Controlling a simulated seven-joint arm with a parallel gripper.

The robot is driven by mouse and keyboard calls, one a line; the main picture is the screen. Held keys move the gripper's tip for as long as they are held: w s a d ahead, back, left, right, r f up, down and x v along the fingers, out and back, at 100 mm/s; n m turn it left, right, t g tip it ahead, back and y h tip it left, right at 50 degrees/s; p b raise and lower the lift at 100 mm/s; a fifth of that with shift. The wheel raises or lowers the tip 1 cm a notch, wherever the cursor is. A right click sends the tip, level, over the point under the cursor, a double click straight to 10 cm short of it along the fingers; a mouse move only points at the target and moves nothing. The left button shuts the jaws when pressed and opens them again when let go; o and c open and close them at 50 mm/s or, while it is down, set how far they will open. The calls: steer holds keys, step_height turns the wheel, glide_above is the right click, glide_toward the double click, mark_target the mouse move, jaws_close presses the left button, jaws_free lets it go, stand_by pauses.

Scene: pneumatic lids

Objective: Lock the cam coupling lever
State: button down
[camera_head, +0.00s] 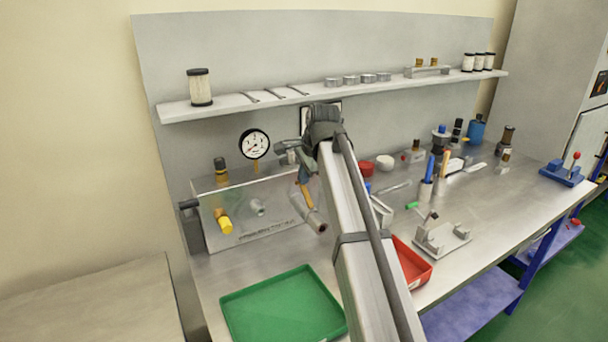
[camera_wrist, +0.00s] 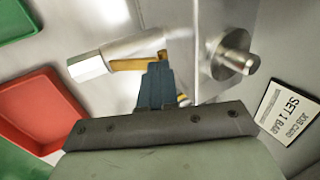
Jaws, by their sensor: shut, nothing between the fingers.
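The cam coupling (camera_head: 314,216) is a silver cylinder at the right end of the steel box front, tilted in the head view. Its brass-yellow lever (camera_head: 306,197) also shows in the wrist view (camera_wrist: 128,65), lying across the coupling body (camera_wrist: 120,50). My gripper (camera_head: 303,176) is at the lever's upper end. In the wrist view its dark blue fingers (camera_wrist: 157,76) are closed together, empty, their tips at or very near the lever's right end. I cannot tell whether they touch it. My arm hides part of the area right of the coupling.
The steel box (camera_head: 270,226) carries a yellow knob (camera_head: 223,224) and a gauge (camera_head: 255,144) above it. A green tray (camera_head: 232,309) lies in front; a red tray (camera_head: 420,273) is right of my arm.

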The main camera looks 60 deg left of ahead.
mark_target(308, 196)
steer(key=shift+r, duration=0.1)
step_height(308, 196, up, 14)
steer(key=d, duration=0.1)
steer(key=shift+d, duration=0.25)
stand_by(0.8)
